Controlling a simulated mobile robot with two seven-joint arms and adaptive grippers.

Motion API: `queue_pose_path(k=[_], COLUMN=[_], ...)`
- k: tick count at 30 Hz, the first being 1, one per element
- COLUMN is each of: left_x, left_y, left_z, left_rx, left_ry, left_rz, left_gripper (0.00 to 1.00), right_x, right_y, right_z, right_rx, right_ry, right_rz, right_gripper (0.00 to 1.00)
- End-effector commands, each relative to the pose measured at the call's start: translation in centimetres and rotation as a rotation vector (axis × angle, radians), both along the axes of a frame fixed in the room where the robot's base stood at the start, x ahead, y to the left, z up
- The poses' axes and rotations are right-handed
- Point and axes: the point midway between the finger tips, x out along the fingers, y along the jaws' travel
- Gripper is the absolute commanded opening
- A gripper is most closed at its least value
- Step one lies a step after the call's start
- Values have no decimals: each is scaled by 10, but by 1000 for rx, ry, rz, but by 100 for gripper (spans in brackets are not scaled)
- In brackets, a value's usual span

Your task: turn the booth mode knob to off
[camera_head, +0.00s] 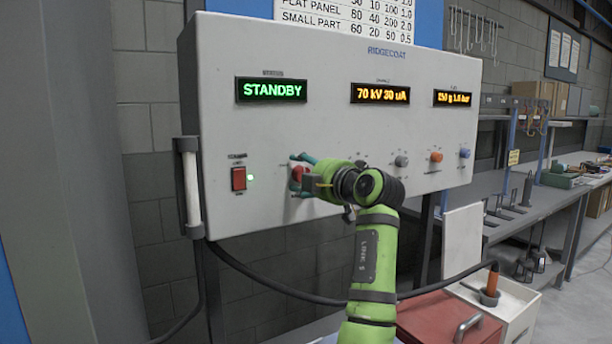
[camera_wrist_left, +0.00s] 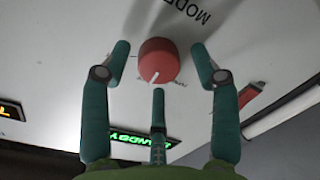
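The red mode knob (camera_head: 298,173) is on the lower part of the grey control panel (camera_head: 330,125), partly hidden by my gripper in the head view. In the left wrist view the knob (camera_wrist_left: 158,61) shows whole, with a white pointer line towards the display side and the label MODE beyond it. My left gripper (camera_head: 304,172) is at the panel. Its three teal fingers (camera_wrist_left: 160,50) are open around the knob, with gaps visible between fingertips and knob. The status display (camera_head: 271,90) reads STANDBY in green. My right gripper is not in view.
A red box (camera_head: 450,318) stands below.

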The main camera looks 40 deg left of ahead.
Motion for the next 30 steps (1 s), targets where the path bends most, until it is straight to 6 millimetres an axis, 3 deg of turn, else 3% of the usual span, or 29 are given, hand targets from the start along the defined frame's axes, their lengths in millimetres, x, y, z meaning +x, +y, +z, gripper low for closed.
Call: queue_pose_path(k=[8,21,30], left_x=[0,-23,-30], left_y=[-9,-91,-115], left_z=[-2,3,5], left_rx=[-4,-4,-3], left_ry=[4,1,1], left_rz=[-3,-4,-1], left_gripper=[62,62,62], right_x=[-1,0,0], right_y=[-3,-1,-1], right_z=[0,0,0], right_rx=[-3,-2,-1], right_ry=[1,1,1], right_rz=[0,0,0], right_gripper=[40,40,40])
